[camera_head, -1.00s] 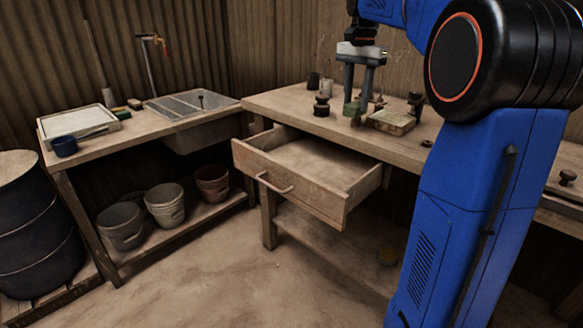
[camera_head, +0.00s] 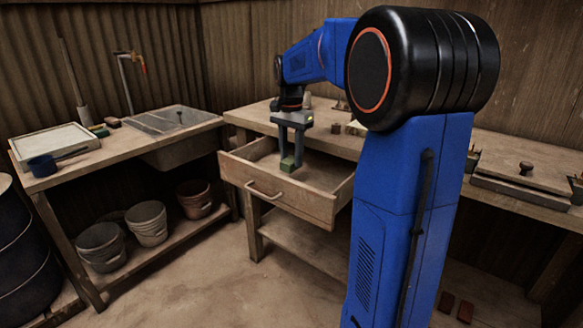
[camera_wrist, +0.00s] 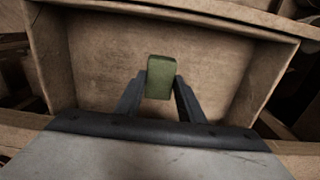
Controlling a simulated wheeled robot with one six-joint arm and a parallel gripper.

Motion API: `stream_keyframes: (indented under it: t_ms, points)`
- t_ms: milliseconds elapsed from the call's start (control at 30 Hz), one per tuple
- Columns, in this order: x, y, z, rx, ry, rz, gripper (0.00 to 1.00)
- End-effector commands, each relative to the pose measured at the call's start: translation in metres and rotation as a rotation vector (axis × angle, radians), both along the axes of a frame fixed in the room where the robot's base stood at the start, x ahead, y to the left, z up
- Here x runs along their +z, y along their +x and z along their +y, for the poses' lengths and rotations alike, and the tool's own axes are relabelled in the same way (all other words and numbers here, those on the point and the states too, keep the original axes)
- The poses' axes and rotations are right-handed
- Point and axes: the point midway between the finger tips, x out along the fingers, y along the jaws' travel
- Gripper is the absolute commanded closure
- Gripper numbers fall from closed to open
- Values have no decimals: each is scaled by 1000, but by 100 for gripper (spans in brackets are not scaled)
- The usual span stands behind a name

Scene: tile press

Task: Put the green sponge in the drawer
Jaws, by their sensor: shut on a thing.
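The green sponge (camera_head: 288,163) is between the fingertips of my gripper (camera_head: 291,152), which is shut on it. The open drawer (camera_head: 280,197) sticks out from the workbench. In the head view the sponge shows over the drawer's opening, inside its outline. In the wrist view the sponge (camera_wrist: 161,77) stands between the two fingers (camera_wrist: 160,92), with the bare drawer floor (camera_wrist: 105,65) behind it and the drawer's walls around. I cannot tell whether the sponge touches the floor. Nothing else shows in the drawer.
The workbench top (camera_head: 255,114) lies behind the drawer, with small dark items (camera_head: 345,128) on it. A sink (camera_head: 170,125) is on the left bench. Several buckets (camera_head: 148,222) stand on the shelf below. The floor before the drawer is clear.

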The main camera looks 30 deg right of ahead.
Motion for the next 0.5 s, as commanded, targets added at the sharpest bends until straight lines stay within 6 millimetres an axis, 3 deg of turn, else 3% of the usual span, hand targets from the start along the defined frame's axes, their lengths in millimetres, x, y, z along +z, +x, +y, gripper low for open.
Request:
stream_keyframes:
  t_ms: [500]
  points:
    - [-42, 0, 0, 0, -1, -1, 90]
